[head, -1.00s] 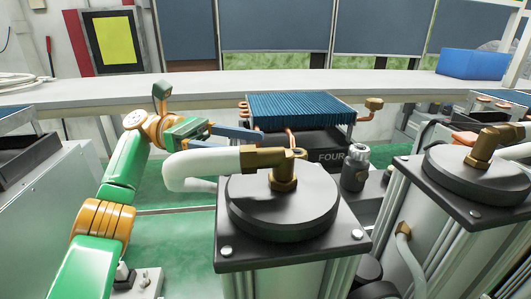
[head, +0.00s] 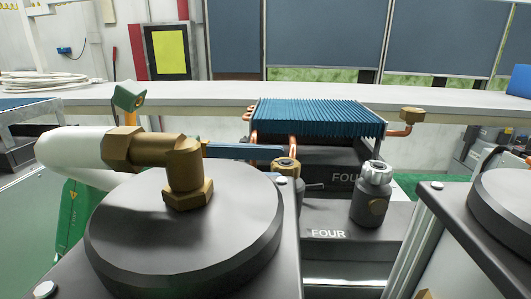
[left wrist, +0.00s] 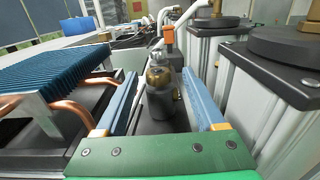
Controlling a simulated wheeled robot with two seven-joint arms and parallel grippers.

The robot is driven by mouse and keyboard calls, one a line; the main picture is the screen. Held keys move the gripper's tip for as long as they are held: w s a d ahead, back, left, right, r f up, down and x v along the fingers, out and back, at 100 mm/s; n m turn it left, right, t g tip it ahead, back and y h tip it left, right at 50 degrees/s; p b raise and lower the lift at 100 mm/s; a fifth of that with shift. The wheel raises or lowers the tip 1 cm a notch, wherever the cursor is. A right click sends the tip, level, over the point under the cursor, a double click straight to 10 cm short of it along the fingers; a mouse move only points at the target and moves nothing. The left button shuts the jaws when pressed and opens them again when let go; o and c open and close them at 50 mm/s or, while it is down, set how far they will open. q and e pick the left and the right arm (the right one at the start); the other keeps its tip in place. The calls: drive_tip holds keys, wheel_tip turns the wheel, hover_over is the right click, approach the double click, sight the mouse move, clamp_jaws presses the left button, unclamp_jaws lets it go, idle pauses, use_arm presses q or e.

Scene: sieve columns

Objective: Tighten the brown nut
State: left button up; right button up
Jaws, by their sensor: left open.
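A brown brass nut (head: 287,164) tops a dark fitting beside the radiator in the head view. In the left wrist view, a dark cylindrical fitting with a brass-coloured top (left wrist: 157,76) shows between the fingers; I cannot tell whether it touches them. My left gripper (head: 278,153) is open, its blue finger reaching right to the nut in the head view; both blue fingers show in the wrist view (left wrist: 163,75). Another brass hex nut (head: 187,194) sits under an elbow on the near round column lid. My right gripper is not in view.
The near column lid (head: 235,225) and white hose (head: 75,150) hide much of my left arm. A blue-finned radiator (head: 318,117) stands behind. A grey knobbed valve (head: 371,195) is right of the nut. Another column lid (head: 505,200) is at right.

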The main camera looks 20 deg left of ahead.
use_arm(q)
drive_tip(key=shift+w+d, duration=0.15)
drive_tip(key=shift+d, duration=0.35)
drive_tip(key=shift+w+d, duration=0.3)
drive_tip(key=shift+d, duration=0.05)
drive_tip(key=shift+s+a, duration=0.1)
drive_tip(key=shift+a, duration=0.05)
clamp_jaws()
drive_tip(key=shift+w+r+m+g+h+p, duration=0.15)
drive_tip(key=shift+m+g+p, duration=0.7)
drive_tip(key=shift+g, duration=0.4)
drive_tip(key=shift+w+r+m+g+h+p, duration=0.1)
drive_tip(key=shift+m+g+h+p, duration=0.05)
drive_tip(key=shift+m+g+p, duration=0.9)
drive_tip(key=m+g+p, duration=0.1)
drive_tip(key=g, duration=0.2)
drive_tip(key=shift+w+p, duration=0.15)
drive_tip(key=shift+p, duration=0.15)
drive_tip(key=shift+f+m+g+p, duration=0.2)
drive_tip(key=shift+m+g+p, duration=0.45)
drive_tip(key=shift+g, duration=0.35)
drive_tip(key=shift+y, duration=0.4)
drive_tip(key=shift+f, duration=0.1)
unclamp_jaws()
